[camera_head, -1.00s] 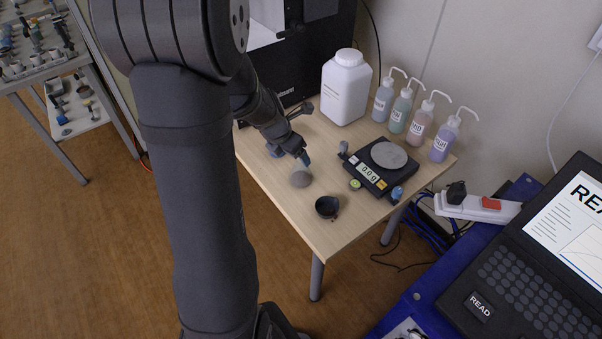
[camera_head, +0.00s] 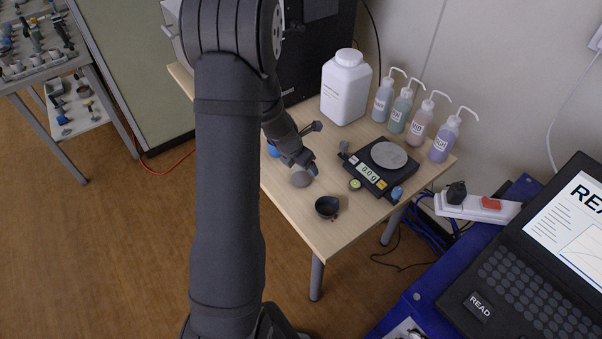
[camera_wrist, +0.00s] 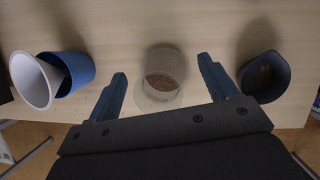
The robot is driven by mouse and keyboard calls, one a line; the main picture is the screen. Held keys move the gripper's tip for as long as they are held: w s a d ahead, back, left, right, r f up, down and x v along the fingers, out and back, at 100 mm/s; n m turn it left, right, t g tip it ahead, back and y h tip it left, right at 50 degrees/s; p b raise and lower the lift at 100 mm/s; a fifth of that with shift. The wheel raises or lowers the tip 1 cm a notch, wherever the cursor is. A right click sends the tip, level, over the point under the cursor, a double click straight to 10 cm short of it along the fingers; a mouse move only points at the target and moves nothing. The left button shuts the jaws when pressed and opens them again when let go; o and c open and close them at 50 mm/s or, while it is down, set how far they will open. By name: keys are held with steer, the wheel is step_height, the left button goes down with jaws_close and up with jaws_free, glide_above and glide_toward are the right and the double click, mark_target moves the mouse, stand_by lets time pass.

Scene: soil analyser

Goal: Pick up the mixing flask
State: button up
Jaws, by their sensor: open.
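The mixing flask appears to be the clear, squat round vessel with brown soil inside in the wrist view (camera_wrist: 160,78). In the head view it shows as a greyish round shape (camera_head: 301,179) on the wooden table. My gripper (camera_wrist: 162,68) is open, with its two blue fingers apart. In the wrist view the flask lies between the finger lines, with clear room on both sides. In the head view my gripper (camera_head: 311,168) is just above and beside the flask; whether they touch is hidden.
A dark cup with soil (camera_wrist: 264,77) stands right of the flask. A blue cup (camera_wrist: 75,70) with a white funnel (camera_wrist: 34,80) is on the left. The scale (camera_head: 378,168), white jug (camera_head: 345,88) and several pump bottles (camera_head: 420,128) stand behind. The table's front edge is near.

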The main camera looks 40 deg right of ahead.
steer(key=shift+d+f, duration=0.1)
steer(key=shift+f, duration=0.2)
steer(key=shift+c, duration=0.5)
steer(key=c, duration=0.9)
steer(key=shift+c, duration=0.2)
steer(key=shift+r, duration=0.2)
